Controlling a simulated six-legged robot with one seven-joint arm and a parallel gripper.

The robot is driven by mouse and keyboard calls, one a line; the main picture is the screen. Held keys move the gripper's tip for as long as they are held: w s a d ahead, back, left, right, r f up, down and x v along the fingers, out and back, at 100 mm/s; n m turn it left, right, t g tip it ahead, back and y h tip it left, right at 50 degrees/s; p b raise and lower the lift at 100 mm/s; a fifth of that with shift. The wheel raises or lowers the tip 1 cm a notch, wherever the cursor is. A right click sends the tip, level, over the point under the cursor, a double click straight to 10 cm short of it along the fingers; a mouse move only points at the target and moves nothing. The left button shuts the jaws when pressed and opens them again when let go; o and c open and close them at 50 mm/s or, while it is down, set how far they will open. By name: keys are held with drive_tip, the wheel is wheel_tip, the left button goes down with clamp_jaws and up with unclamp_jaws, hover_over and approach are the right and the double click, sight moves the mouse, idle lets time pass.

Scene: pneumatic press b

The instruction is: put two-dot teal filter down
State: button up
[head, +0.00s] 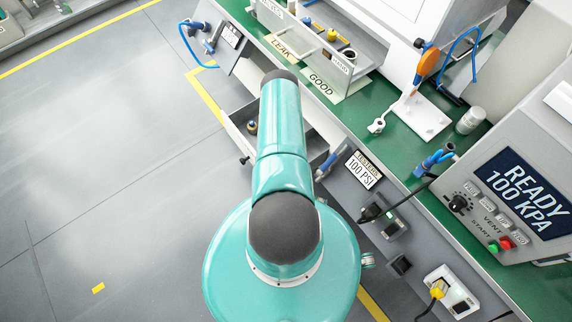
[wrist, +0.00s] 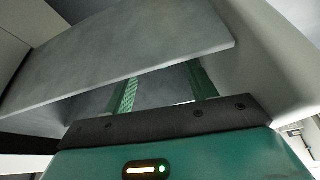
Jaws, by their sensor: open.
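I cannot make out a two-dot teal filter in either view. My gripper (wrist: 165,86) is open, its two green fingers apart, with nothing visible between them. The fingertips pass behind the edge of a plain grey panel (wrist: 120,60) in the wrist view. In the head view my own teal arm covers the middle, and my gripper is hidden.
A green bench (head: 395,150) runs diagonally at the right, with GOOD (head: 322,83) and LEAK (head: 283,48) mats. An open drawer (head: 237,138) holds a small dark and yellow item (head: 252,127). A READY 100 KPA console (head: 520,190) stands right. Floor at left is clear.

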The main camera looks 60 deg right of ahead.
drive_tip(key=v, duration=0.5)
drive_tip(key=shift+r, duration=0.25)
drive_tip(key=shift+r, duration=0.1)
